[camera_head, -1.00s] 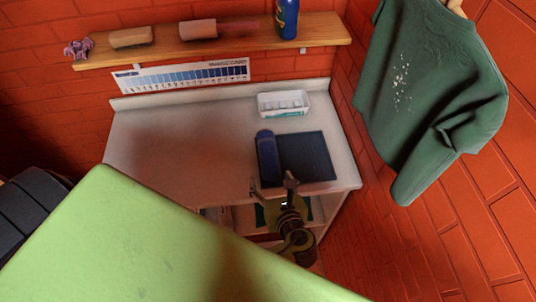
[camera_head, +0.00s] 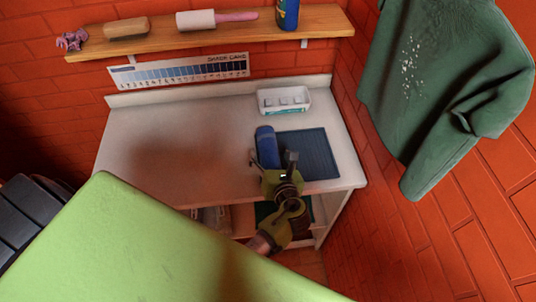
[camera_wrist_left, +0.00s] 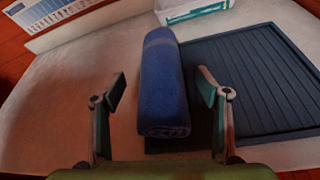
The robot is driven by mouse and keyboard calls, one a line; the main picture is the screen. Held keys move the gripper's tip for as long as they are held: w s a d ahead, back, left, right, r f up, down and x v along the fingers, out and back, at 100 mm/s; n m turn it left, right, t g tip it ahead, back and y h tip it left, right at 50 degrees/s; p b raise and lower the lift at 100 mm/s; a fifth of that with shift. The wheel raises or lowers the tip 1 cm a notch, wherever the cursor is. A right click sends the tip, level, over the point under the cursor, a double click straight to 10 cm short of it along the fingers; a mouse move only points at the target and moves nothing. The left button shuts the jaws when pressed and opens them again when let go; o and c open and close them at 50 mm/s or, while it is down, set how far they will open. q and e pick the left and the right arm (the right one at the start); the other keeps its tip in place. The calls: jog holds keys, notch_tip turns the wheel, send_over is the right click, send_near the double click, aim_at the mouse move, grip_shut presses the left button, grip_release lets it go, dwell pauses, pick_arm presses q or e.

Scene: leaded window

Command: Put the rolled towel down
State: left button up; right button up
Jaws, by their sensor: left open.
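The rolled towel (camera_head: 267,147) is a blue cylinder lying on the white counter (camera_head: 150,150), along the left edge of a dark ribbed mat (camera_head: 310,155). In the left wrist view the towel (camera_wrist_left: 163,85) lies lengthwise away from me, its near end facing me. It seems to overlap the left edge of the mat (camera_wrist_left: 250,75). My left gripper (camera_head: 272,160) is open at the towel's near end. In the left wrist view its fingers (camera_wrist_left: 162,92) stand apart on either side of the towel, with gaps on both sides. My right gripper is not in view.
A white tray (camera_head: 284,101) stands behind the mat. A wooden shelf (camera_head: 170,42) above holds a brush, a roller and a blue can. A green shirt (camera_head: 430,85) hangs at right. A large green surface (camera_head: 150,250) fills the foreground. The counter's left side is clear.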

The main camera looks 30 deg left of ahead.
aim_at(268, 150)
pick_arm(q)
jog(key=b+x, duration=0.2)
jog(key=x, duration=0.1)
jog(key=shift+w+f, duration=0.1)
jog(key=shift+f, duration=0.25)
jog(key=shift+w+a, duration=0.2)
jog(key=shift+r, duration=0.1)
jog(key=c, duration=1.4)
jog(key=shift+o, duration=0.2)
